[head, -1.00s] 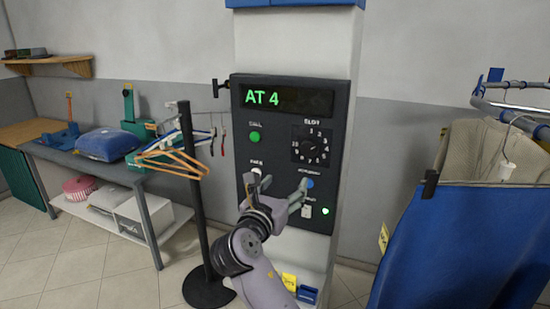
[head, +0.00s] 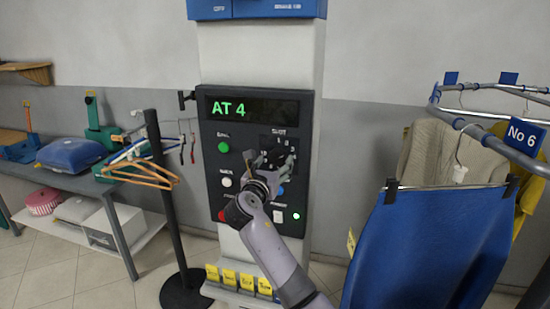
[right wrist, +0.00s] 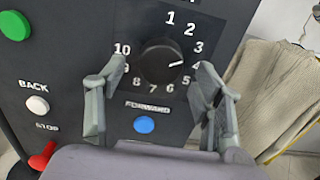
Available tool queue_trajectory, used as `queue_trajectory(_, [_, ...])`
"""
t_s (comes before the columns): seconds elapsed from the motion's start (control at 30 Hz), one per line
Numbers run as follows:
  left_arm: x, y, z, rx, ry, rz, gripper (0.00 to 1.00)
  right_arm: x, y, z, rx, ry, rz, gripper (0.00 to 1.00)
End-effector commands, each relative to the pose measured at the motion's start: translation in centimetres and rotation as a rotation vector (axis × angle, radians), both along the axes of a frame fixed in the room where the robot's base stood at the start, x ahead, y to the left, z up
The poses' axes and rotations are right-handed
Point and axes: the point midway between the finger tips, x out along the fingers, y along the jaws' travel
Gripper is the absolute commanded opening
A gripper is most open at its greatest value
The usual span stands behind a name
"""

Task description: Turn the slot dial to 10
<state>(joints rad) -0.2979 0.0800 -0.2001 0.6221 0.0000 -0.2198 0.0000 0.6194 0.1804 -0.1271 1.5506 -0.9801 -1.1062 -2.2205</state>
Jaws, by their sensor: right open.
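The black slot dial (right wrist: 161,62) sits on the dark control panel (right wrist: 222,18), ringed by white numbers 1 to 10. Its white pointer line points at 4 in the right wrist view. In the head view the dial is mostly hidden behind my right gripper (head: 272,161). The gripper also shows in the right wrist view (right wrist: 160,68), open, with one finger at each side of the dial, near 10 and between 4 and 5. The fingers look apart from the knob; I cannot tell their depth to the panel. The display (head: 250,108) reads "AT 4" in green. My left gripper is not in view.
A blue forward button (right wrist: 144,124) lies just below the dial. A white back button (right wrist: 37,107), a green button (right wrist: 14,25) and a red stop control (right wrist: 42,156) are to the left. A garment rail (head: 490,130) stands right; a hanger stand (head: 168,200) stands left.

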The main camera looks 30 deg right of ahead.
Motion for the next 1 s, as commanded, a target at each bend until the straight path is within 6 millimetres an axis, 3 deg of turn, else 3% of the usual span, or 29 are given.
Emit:
queue_trajectory(0.2, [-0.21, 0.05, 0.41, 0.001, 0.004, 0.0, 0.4, 1.0, -1.19, 0.04, 0.0, 0.0, 0.0, 0.61])
queue_trajectory(0.47, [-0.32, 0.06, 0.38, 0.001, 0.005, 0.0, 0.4, 1.08, -1.27, -0.03, 0.0, 0.0, 0.001, 0.61])
queue_trajectory(1.0, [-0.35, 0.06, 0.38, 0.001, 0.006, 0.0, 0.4, 1.07, -1.22, -0.04, 0.0, 0.0, 0.001, 0.27])
